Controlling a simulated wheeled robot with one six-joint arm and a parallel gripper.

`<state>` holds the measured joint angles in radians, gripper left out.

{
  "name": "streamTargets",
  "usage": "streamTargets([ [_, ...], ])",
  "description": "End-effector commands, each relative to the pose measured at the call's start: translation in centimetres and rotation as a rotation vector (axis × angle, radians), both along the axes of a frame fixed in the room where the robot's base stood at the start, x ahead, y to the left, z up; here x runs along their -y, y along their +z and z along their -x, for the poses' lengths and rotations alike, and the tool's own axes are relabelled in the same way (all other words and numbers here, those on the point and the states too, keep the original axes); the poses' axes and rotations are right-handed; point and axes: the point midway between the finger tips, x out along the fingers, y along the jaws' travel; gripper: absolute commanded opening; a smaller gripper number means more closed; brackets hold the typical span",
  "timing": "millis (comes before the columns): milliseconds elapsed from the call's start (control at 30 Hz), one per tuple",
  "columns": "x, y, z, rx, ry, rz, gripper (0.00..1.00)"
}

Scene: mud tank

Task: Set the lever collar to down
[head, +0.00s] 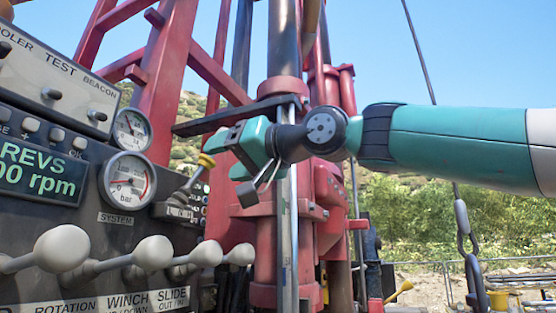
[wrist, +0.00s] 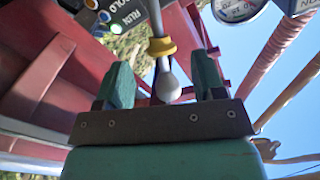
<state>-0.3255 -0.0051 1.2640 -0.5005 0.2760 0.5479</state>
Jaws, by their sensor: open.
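The lever collar is a yellow ring on a slim grey lever. In the head view the collar (head: 206,160) shows at the upper end of the visible lever (head: 190,182), which rises from the panel. In the wrist view the collar (wrist: 162,47) sits on the shaft above a pale rounded knob (wrist: 167,85). My gripper (head: 229,155) is just right of the collar in the head view. In the wrist view my gripper (wrist: 163,80) is open, with the knob between its two green fingers and gaps on both sides. The collar lies beyond the fingertips.
Gauges, including the system gauge (head: 130,180), and a green REVS display (head: 38,172) fill the panel at left. Several grey-knobbed levers (head: 62,248) stand along its lower edge. A red mast (head: 170,80) and vertical pipes rise behind my gripper. Open air lies at right.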

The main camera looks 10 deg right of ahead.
Motion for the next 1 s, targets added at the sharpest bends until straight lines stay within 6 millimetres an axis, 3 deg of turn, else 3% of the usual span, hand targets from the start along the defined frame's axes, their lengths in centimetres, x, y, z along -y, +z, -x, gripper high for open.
streamTargets([
  [200, 4.4, -0.4, 4.0, 0.005, -0.007, 0.001, 0.63],
  [400, 7.2, -0.2, 6.6, 0.001, -0.006, 0.002, 0.63],
  [667, 8.3, -0.1, 8.0, -0.002, 0.000, 0.002, 0.63],
  [1000, 8.3, -0.1, 8.1, -0.002, 0.002, 0.002, 0.63],
])
